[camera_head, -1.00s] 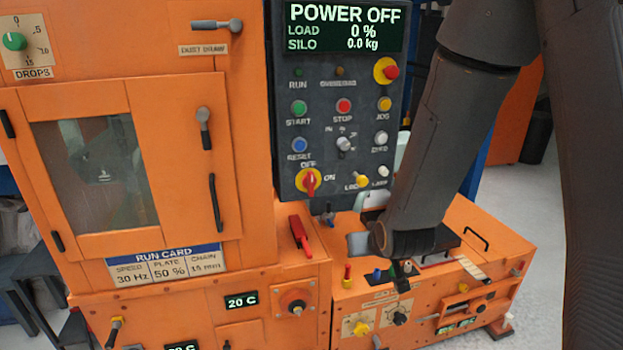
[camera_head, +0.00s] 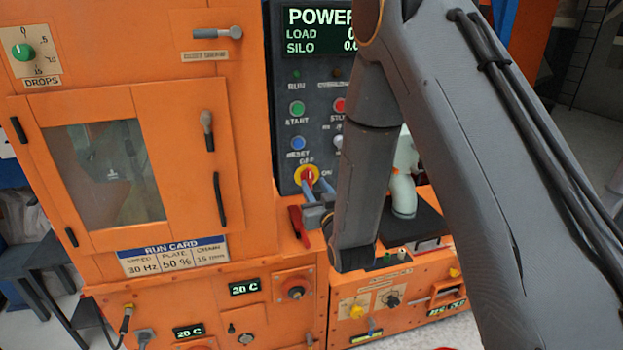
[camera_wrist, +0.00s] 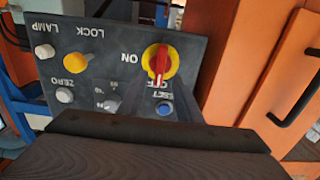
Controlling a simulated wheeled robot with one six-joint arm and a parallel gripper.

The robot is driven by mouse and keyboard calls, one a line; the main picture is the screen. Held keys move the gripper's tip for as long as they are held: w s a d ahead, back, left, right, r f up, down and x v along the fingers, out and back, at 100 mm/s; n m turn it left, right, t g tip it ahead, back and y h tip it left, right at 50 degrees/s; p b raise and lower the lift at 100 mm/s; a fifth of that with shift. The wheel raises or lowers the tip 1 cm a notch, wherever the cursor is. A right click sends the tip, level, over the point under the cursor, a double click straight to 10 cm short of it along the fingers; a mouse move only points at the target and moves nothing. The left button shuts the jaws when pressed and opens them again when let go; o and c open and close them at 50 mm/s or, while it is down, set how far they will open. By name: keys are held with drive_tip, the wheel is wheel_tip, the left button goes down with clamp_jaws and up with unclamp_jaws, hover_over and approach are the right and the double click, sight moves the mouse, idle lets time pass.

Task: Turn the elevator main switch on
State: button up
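The main switch (camera_head: 308,176) is a red handle on a round yellow plate, low on the dark control panel, with OFF above it and ON to its right. It also shows in the upside-down wrist view (camera_wrist: 159,63), where the red handle points toward the OFF label. My gripper (camera_head: 318,208) is just below and right of the switch in the head view. Its grey fingers are small and partly hidden by my arm, so I cannot tell whether they are open or touching the switch.
The blue RESET button (camera_wrist: 165,108) and a selector knob (camera_wrist: 108,101) are close to the switch. A red lever (camera_head: 299,226) stands below the panel, near my gripper. The yellow LOCK knob (camera_wrist: 76,62) is farther along the panel.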

sight(310, 178)
drive_tip(key=shift+p+x, duration=0.45)
drive_tip(key=shift+x, duration=1.3)
clamp_jaws()
